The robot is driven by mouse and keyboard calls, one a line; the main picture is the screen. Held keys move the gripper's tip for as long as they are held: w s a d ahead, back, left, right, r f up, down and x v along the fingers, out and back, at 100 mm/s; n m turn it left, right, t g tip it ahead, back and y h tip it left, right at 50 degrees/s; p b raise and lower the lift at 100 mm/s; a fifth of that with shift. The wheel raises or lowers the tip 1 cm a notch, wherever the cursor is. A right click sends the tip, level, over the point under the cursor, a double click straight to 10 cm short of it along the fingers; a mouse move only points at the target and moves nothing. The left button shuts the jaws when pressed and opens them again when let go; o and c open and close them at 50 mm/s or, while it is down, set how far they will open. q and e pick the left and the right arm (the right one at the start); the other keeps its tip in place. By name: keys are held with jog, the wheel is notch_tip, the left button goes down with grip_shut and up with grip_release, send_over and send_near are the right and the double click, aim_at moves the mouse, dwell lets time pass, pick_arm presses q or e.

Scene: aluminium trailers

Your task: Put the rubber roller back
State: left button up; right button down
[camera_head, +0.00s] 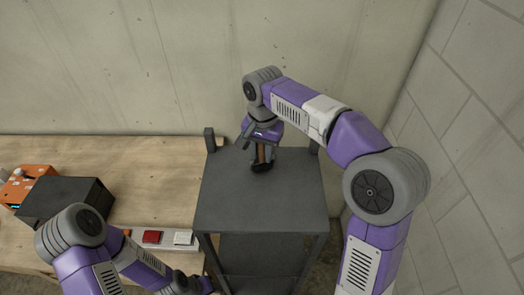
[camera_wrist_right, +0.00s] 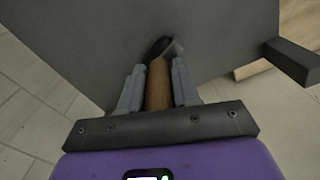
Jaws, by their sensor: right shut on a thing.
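The rubber roller (camera_head: 262,166) has a brown handle and a dark head. My right gripper (camera_head: 262,146) is shut on its handle, over the back part of the grey stand's top (camera_head: 255,205). In the right wrist view the handle of the roller (camera_wrist_right: 158,88) lies between the two fingers of the right gripper (camera_wrist_right: 158,82), with the dark head beyond the fingertips, against the grey surface. I cannot tell whether the head touches the stand. My left gripper (camera_head: 195,285) is low at the bottom edge, left of the stand; its fingers are not clear.
A wooden bench (camera_head: 150,165) stands left of the stand, with a dark box (camera_head: 65,198), an orange device (camera_head: 28,182) and a strip with red and white blocks (camera_head: 160,238). Upright posts (camera_head: 210,139) rise at the stand's back corners. The stand's front top is clear. Walls close the back and right.

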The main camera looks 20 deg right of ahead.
jog(key=shift+f, duration=0.1)
jog(key=c, duration=0.8)
grip_release()
notch_tip(320, 180, up, 12)
jog(key=shift+r+p, duration=0.2)
jog(key=shift+p, duration=0.9)
